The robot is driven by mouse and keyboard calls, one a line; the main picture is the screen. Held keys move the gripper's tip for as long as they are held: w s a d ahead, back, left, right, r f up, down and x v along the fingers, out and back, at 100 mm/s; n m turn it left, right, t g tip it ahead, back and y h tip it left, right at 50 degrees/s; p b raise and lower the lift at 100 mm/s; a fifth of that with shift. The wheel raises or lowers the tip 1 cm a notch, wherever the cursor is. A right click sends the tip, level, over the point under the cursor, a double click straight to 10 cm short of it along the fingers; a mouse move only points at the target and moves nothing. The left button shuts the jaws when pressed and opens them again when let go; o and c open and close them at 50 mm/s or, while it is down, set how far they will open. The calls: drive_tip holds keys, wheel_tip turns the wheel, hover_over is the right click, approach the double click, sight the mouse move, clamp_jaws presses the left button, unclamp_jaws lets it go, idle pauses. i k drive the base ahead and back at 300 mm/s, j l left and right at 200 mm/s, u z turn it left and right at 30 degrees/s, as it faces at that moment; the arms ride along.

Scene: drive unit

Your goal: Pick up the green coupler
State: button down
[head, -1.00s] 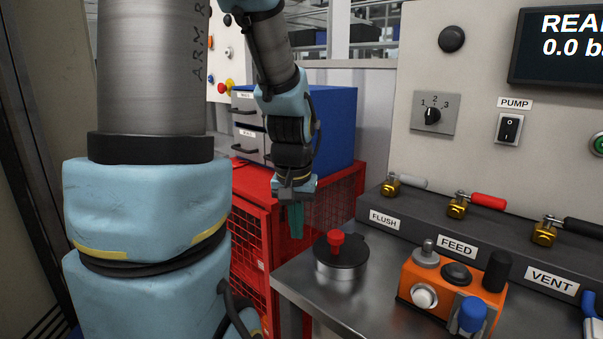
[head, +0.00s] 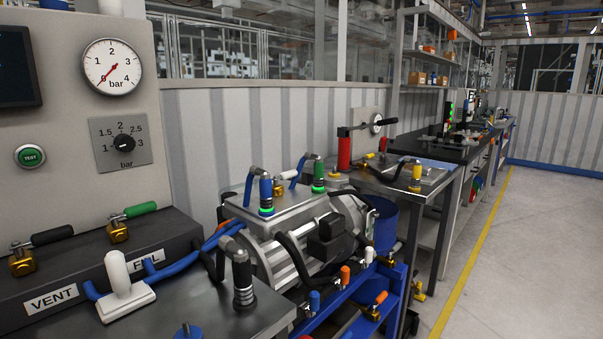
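The green coupler (head: 318,176) stands upright on top of the grey drive unit (head: 285,215), toward its back right. A grey elbow and hose lead from its top. A bright green ring shows at its base. A blue coupler (head: 266,193) of like shape stands to its left and nearer, also with a green ring at its base. My gripper and arm are not in view, so I cannot see whether the gripper is open or shut.
A bench at left holds a white T-handle (head: 121,285), a black coupler (head: 243,279) and valves. A gauge panel (head: 60,175) rises behind it. A side table with a red-handled part (head: 344,153) adjoins the unit. The floor (head: 535,250) at right is clear.

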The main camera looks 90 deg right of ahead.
sight(318, 165)
drive_tip(key=k+l+u, duration=0.1)
drive_tip(key=k+l, duration=0.45)
drive_tip(key=k+l+u, duration=0.1)
drive_tip(key=k+l, duration=0.5)
drive_tip(key=k+l+u, duration=0.1)
drive_tip(key=k+l, duration=0.4)
drive_tip(key=k+l+u, duration=0.1)
drive_tip(key=k+l, duration=0.35)
drive_tip(key=k, duration=0.25)
drive_tip(key=k+l+u, duration=0.1)
drive_tip(key=k+l, duration=0.3)
drive_tip(key=k, duration=0.2)
